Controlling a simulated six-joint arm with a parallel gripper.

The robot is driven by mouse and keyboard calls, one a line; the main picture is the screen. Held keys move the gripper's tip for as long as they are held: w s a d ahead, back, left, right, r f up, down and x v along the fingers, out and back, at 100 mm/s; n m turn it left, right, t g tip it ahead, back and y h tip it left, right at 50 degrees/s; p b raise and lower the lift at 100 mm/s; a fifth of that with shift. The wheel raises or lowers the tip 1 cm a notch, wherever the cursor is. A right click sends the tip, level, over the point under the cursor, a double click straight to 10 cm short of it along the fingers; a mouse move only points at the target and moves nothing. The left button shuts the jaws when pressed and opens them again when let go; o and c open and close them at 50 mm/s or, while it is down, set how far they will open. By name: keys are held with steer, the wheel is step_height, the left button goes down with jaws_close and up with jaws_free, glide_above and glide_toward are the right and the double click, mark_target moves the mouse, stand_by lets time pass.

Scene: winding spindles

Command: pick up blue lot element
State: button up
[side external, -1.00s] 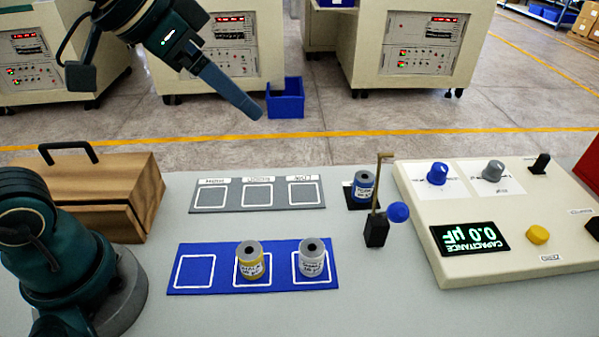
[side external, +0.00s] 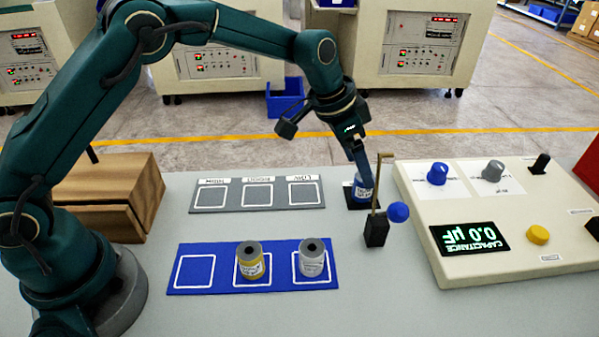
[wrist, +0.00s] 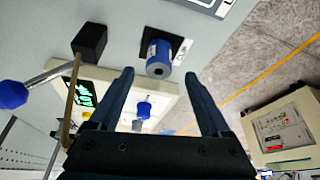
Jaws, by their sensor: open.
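The blue lot element (side external: 362,191) is a small blue cylinder with a white label, standing on a black square pad (side external: 350,202) beside the black post. It also shows in the wrist view (wrist: 159,58), ahead of the fingers and roughly between their lines. My gripper (side external: 361,175) points down at the element in the side view, its fingers overlapping the element's upper part there. In the wrist view my gripper (wrist: 160,85) has its two fingers wide apart with nothing held between them. I cannot tell whether a finger touches the element.
A black post (side external: 376,230) with a brass rod and blue knob stands close in front of the element. The capacitance meter (side external: 470,265) is to the right. A grey tray (side external: 232,208) is empty; a blue tray (side external: 180,290) holds yellow (side external: 250,262) and grey (side external: 312,258) cylinders.

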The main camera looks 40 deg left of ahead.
mark_target(363, 187)
steer(key=shift+x, duration=2.65)
steer(key=shift+s, duration=0.1)
steer(key=shift+c, duration=0.3)
jaws_close()
steer(key=shift+r, duration=0.1)
